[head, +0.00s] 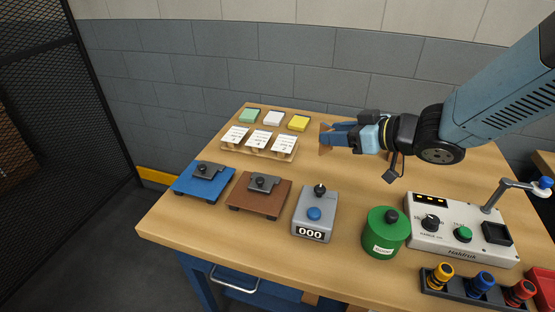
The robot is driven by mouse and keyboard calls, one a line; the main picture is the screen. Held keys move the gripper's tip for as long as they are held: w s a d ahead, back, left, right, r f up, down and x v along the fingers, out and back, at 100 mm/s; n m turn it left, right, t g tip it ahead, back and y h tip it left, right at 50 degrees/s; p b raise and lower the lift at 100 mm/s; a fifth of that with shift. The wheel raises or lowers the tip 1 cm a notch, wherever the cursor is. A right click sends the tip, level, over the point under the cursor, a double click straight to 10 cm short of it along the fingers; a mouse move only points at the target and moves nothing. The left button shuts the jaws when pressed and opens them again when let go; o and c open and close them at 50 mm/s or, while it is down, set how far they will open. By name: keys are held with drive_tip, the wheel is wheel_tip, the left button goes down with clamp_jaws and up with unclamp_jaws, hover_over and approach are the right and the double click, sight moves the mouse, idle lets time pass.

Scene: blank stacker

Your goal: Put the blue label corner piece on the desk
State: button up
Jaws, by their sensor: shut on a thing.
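My gripper (334,136) is at the end of the blue arm coming in from the right, above the back middle of the desk (350,172). Its jaws are shut on a small brown piece (325,141), which shows at the fingertips and looks flat and angular. I see no blue label on it from this side, so I cannot tell whether it is the blue label corner piece. The piece is just right of the wooden card rack, and I cannot tell whether it touches the desk.
A card rack (259,150) stands left of my gripper, with green, white and yellow pads (299,124) behind it. Blue (188,188) and brown bases, a grey counter (313,229), a green canister (383,240) and a control box (450,242) line the front. Desk centre is clear.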

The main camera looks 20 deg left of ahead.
drive_tip(key=shift+w+d, duration=0.15)
drive_tip(key=n+g, duration=0.2)
drive_tip(key=g, duration=0.1)
hover_over(317, 171)
drive_tip(key=shift+y, duration=0.3)
wheel_tip(317, 171, down, 10)
drive_tip(key=shift+f, duration=1.45)
drive_tip(key=shift+f, duration=0.1)
